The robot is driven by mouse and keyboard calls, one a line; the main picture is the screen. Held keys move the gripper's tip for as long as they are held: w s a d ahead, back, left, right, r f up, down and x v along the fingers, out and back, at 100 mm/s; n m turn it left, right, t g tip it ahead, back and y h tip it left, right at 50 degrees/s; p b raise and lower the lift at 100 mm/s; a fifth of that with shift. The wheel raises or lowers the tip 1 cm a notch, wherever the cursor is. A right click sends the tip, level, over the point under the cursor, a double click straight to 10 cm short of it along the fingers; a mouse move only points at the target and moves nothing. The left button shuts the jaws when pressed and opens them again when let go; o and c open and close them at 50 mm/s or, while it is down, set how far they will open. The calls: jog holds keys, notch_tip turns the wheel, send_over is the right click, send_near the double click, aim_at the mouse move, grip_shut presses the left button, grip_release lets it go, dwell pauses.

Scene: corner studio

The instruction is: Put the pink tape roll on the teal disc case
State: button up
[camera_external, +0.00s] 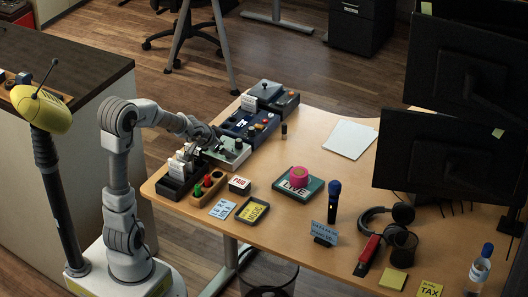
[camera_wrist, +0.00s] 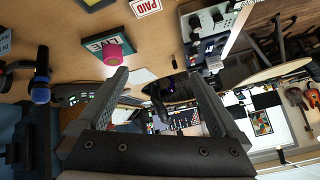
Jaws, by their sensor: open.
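The pink tape roll (camera_external: 300,176) stands on the teal disc case (camera_external: 314,187), which lies flat near the middle of the desk with "LIVE" lettering on its front. In the wrist view the pink tape roll (camera_wrist: 113,54) also rests against the teal disc case (camera_wrist: 89,46). My gripper (camera_external: 213,140) is above the left part of the desk, near the grey and dark devices, away from the roll. In the wrist view my gripper (camera_wrist: 160,85) has its two fingers spread apart with nothing held between them.
A dark blue microphone (camera_external: 334,198) stands right of the case. Headphones (camera_external: 385,214), a red stapler-like thing (camera_external: 368,250) and a black cup (camera_external: 402,245) are farther right. White paper (camera_external: 350,138) lies behind. Monitors (camera_external: 440,135) stand at right.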

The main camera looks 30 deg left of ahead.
jog(key=s+r+n+g, duration=0.1)
jog(key=s+r+n, duration=0.1)
jog(key=s, duration=1.1)
jog(key=s+a+r+n+g, duration=0.1)
jog(key=s+r, duration=0.4)
jog(key=s, duration=0.8)
jog(key=shift+s+a+r+n+g, duration=0.15)
jog(key=shift+s+a+n+g, duration=0.1)
jog(key=shift+n+g, duration=0.5)
